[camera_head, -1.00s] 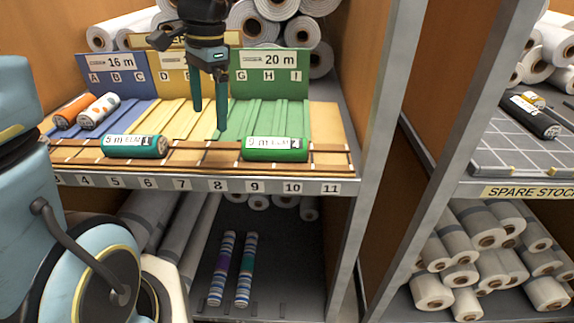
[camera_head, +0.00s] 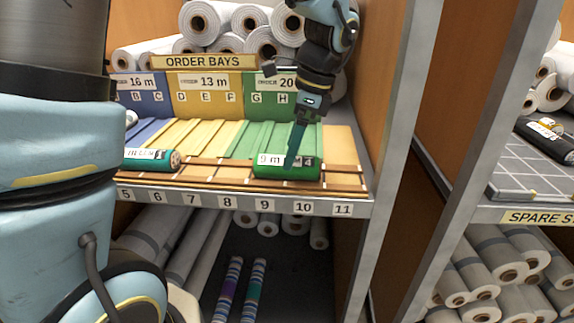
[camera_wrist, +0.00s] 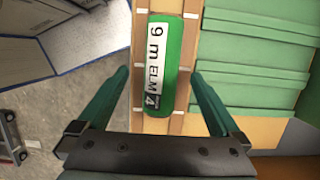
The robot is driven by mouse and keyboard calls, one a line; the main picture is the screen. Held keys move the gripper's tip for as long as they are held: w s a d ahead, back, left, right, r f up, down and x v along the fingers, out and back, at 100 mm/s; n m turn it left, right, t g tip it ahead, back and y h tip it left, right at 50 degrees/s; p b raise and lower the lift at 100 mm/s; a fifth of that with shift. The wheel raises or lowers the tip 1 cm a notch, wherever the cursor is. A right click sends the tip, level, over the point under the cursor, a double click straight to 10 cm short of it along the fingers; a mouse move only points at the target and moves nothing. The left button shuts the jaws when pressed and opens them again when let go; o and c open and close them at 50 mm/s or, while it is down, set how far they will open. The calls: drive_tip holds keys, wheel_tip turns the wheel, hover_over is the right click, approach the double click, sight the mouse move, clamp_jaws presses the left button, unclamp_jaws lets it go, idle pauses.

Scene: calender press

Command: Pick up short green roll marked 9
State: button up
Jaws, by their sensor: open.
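The short green roll (camera_head: 276,172) lies on the wooden rail at the front of the shelf, above the labels 9 and 10. Its white label reads "9 m ELM" and a 4. In the wrist view the roll (camera_wrist: 162,62) lies lengthwise between the two fingers. My gripper (camera_head: 293,160) is open above the roll, pointing down; its fingertips (camera_wrist: 160,82) stand on either side of the roll, apart from it. In the head view one finger partly covers the label.
A teal roll (camera_head: 152,159) lies to the left on the same rail. Behind are the sloped blue, yellow and green bays (camera_head: 287,137). The shelf's right upright (camera_head: 384,130) is close by. White rolls are stacked behind the bays.

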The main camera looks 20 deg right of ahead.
drive_tip(key=shift+x, duration=1.75)
drive_tip(key=shift+w+d, duration=0.1)
drive_tip(key=shift+d, duration=0.05)
drive_tip(key=c, duration=1.5)
drive_tip(key=shift+r, duration=0.1)
